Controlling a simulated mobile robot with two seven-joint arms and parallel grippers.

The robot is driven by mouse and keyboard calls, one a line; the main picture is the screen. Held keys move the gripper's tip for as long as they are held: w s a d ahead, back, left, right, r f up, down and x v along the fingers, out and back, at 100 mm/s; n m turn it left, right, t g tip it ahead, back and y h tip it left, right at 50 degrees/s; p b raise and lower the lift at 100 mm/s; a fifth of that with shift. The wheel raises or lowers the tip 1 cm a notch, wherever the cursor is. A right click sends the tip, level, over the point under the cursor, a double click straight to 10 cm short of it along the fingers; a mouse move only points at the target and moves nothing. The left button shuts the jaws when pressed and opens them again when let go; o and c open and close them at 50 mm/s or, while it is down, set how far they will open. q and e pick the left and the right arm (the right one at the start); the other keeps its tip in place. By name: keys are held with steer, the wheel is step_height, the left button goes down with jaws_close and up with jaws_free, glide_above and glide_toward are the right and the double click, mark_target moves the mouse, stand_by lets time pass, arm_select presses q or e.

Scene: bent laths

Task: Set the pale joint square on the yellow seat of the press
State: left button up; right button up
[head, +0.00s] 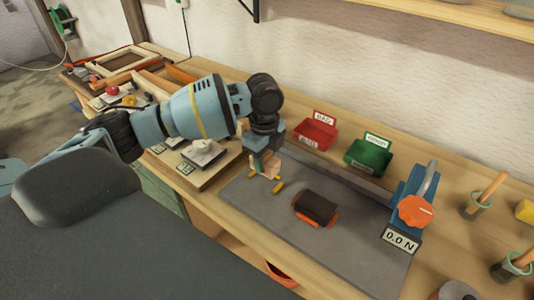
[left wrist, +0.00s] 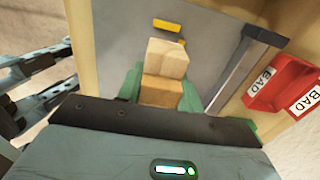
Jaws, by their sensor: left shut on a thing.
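My left gripper (head: 264,158) is shut on the pale joint (head: 265,171), a light wooden piece. In the left wrist view the joint (left wrist: 166,62) sits between the green fingers (left wrist: 160,92) and shows a stepped shape. In the head view it is low over the grey mat (head: 235,187); I cannot tell whether it touches. Two small yellow pieces (head: 278,187) lie close to it, and one yellow bar (left wrist: 168,25) shows beyond it in the left wrist view. The blue device (head: 405,200) has an orange knob and a display reading 0.0 N.
A dark block with orange edges (head: 316,207) lies on the mat, right of the gripper. A red BAD bin (head: 316,134) and a green bin (head: 368,153) stand behind. Tools in holders (head: 474,205) stand at the right. The mat's front right part is clear.

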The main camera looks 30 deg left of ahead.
arm_select(q)
steer(key=shift+f+b, duration=0.5)
steer(key=shift+f, duration=1.5)
steer(key=shift+f, duration=0.55)
steer(key=o, duration=1.1)
steer(key=shift+c, duration=0.2)
steer(key=shift+r, duration=3.9)
